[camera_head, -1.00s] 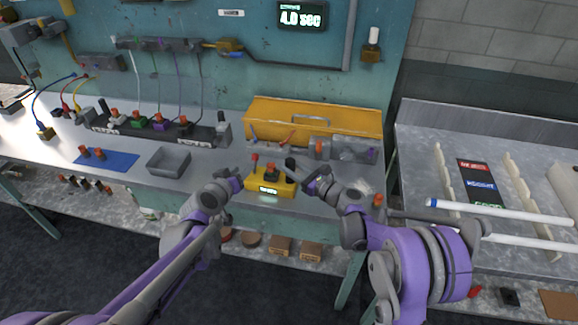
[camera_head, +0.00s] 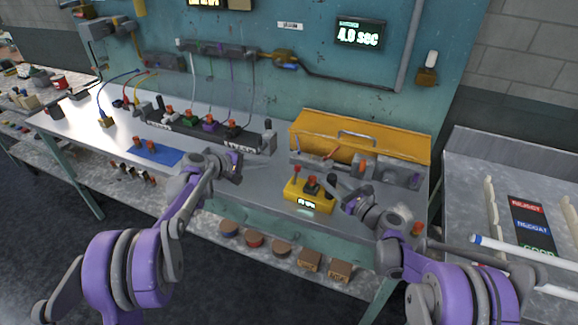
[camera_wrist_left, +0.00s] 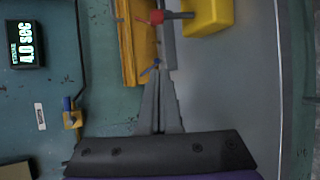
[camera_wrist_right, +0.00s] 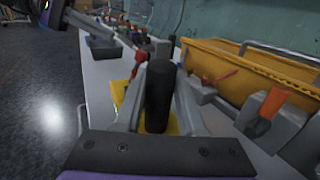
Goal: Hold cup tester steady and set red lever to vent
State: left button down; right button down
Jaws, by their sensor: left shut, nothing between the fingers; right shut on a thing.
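The yellow cup tester (camera_head: 301,194) stands near the bench's front edge, with a small lit display whose text I cannot read surely. Its red lever (camera_head: 296,173) stands up at its left end; its red ball (camera_wrist_left: 157,17) shows in the left wrist view. My right gripper (camera_head: 346,203) is shut on the tester's black upright grip (camera_wrist_right: 160,95), at its right end. My left gripper (camera_head: 237,166) is shut and empty, left of the tester and apart from the lever; its closed fingers (camera_wrist_left: 158,75) show in the left wrist view.
A blue mat (camera_head: 155,153) and a dark rack (camera_head: 190,134) lie left. White tubes (camera_head: 500,247) rest on the right table. The bench is clear between left gripper and tester.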

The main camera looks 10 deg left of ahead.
aim_at(296, 176)
pick_arm(q)
jog(key=x, duration=1)
jog(key=shift+d+f, duration=0.1)
jog(key=shift+d, duration=0.05)
jog(key=s, duration=0.1)
jog(key=s+d+r, duration=0.1)
jog(key=shift+s+d+r, duration=0.1)
jog(key=shift+s+d, duration=0.1)
jog(key=shift+s, duration=0.1)
jog(key=shift+s+d+r, duration=0.1)
jog(key=shift+s+d, duration=0.1)
jog(key=shift+s, duration=0.15)
